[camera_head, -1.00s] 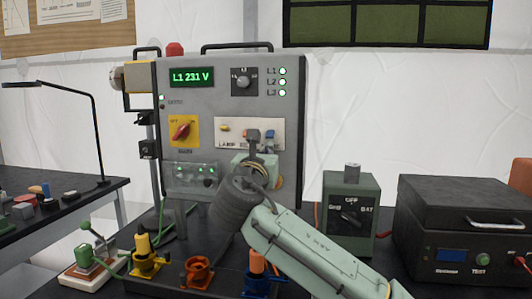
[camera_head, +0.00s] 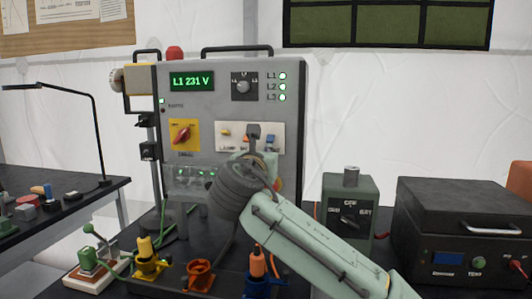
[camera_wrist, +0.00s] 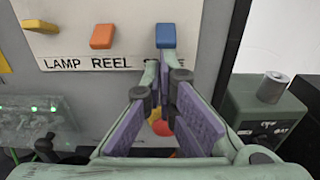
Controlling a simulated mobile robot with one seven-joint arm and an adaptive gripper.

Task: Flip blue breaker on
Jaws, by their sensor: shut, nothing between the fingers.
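The blue breaker (camera_wrist: 166,36) is a small blue lever at the right end of a white strip on the grey panel, in the wrist view. Below it is a printed label, partly hidden by my fingers. My gripper (camera_wrist: 165,62) is shut and empty, its fingertips just below the blue breaker; I cannot tell whether they touch it. An orange breaker (camera_wrist: 102,36) marked REEL and a yellow breaker (camera_wrist: 38,25) marked LAMP are to its left. In the head view, my gripper (camera_head: 253,131) is in front of the white strip (camera_head: 221,143) and hides part of it.
The grey panel (camera_head: 215,115) has a red rotary switch (camera_head: 182,134) and a display reading L1 231 V. A green box with a knob (camera_head: 348,213) and a black case (camera_head: 445,205) stand to the right. Orange, yellow and blue fittings stand in front.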

